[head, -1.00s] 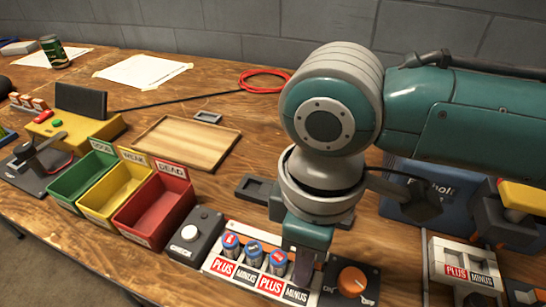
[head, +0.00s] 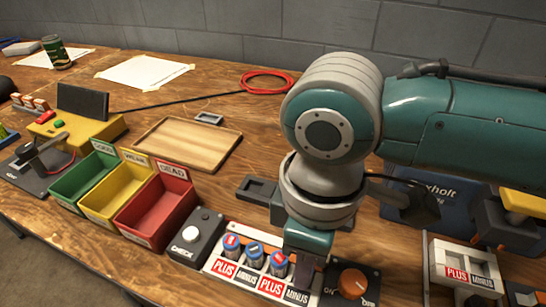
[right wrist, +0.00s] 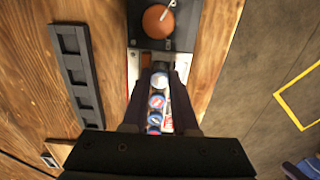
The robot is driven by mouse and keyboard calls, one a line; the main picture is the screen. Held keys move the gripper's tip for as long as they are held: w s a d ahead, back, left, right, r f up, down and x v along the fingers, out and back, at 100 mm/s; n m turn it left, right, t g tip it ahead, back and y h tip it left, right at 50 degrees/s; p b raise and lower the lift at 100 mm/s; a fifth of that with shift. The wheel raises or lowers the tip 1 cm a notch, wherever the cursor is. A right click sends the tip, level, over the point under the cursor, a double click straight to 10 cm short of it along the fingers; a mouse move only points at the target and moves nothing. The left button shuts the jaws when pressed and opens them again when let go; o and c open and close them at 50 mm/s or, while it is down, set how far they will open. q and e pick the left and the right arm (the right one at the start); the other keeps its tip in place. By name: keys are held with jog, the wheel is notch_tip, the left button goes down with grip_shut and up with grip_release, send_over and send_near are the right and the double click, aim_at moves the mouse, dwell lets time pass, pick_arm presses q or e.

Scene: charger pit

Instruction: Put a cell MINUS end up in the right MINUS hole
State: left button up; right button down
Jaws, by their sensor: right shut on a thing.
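The charger (head: 215,265) at the bottom of the head view has a row of holes labelled PLUS, MINUS, PLUS, MINUS. Three blue cells (head: 231,243) (head: 254,250) (head: 278,261) stand in the three left holes. My right gripper (head: 305,272) points down over the right MINUS hole, at the row's right end. In the right wrist view it is shut on a cell (right wrist: 159,80) with a pale, silvery top, in line with the other cells (right wrist: 156,102). Its lower end is hidden, so I cannot tell how deep it sits. My left gripper is not in view.
A black box with an orange knob (head: 353,283) stands just right of the charger, and a CHECK button box (head: 190,240) just left. Red (head: 150,225), yellow and green bins stand further left. A wooden tray (head: 190,145) lies empty behind.

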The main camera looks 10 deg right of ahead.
jog(key=c, duration=0.6)
grip_release()
jog(key=shift+r+p, duration=0.6)
jog(key=shift+p, duration=0.2)
notch_tip(320, 180, up, 6)
jog(key=p, duration=0.7)
jog(key=shift+f, duration=0.1)
